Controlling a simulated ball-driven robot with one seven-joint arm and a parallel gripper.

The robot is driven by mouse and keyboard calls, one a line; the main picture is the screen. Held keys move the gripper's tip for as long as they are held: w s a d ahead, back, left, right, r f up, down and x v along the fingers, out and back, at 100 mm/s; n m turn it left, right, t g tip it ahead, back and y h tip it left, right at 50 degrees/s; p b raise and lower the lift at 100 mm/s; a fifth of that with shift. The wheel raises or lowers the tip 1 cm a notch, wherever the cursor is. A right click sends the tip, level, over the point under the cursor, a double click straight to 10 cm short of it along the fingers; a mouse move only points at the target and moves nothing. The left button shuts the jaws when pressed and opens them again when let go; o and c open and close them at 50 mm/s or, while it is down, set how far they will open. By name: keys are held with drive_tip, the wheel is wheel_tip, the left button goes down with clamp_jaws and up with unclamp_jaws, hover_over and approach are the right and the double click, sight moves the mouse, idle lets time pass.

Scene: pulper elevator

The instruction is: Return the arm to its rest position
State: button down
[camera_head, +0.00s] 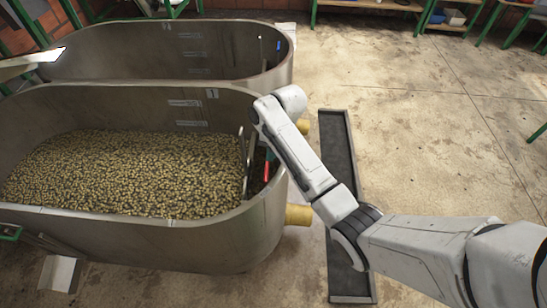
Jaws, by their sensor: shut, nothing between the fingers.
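My white arm reaches in from the lower right. Its forearm rises to the upper left, and the wrist end lies over the right end wall of the near metal tank (255,228). I cannot make out my gripper's fingers; the arm's end is turned away or hidden behind its own links. I see nothing held. The near tank holds a wide bed of small yellowish-brown beans (130,175). A red handle (267,168) and thin upright metal rods (243,160) stand inside its right end, close to the arm.
A second metal tank (130,45) stands behind the first, with a blue handle (278,45). A long dark floor channel (340,150) runs right of the tanks, partly under my arm. Green-framed shelves (450,18) line the back. The concrete floor (430,110) at right is clear.

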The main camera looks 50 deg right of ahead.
wheel_tip(320, 180, up, 7)
drive_tip(key=s+d, duration=0.1)
drive_tip(key=shift+s+r, duration=0.15)
drive_tip(key=s+a+f+m, duration=0.1)
drive_tip(key=a, duration=0.1)
drive_tip(key=s+a+f+m, duration=0.1)
drive_tip(key=a+m, duration=0.1)
drive_tip(key=s+a+f+m, duration=0.2)
drive_tip(key=shift+a+f, duration=0.1)
drive_tip(key=shift+a, duration=0.3)
drive_tip(key=s+a+f+m, duration=0.1)
drive_tip(key=s+a+m, duration=0.2)
drive_tip(key=s+m, duration=0.7)
drive_tip(key=s+a+f+m+h, duration=0.1)
drive_tip(key=s+a+f+m, duration=0.1)
drive_tip(key=s+m, duration=0.9)
drive_tip(key=shift+s+a+f+g, duration=0.25)
drive_tip(key=shift+s+a+g, duration=0.15)
drive_tip(key=shift+s+a, duration=0.45)
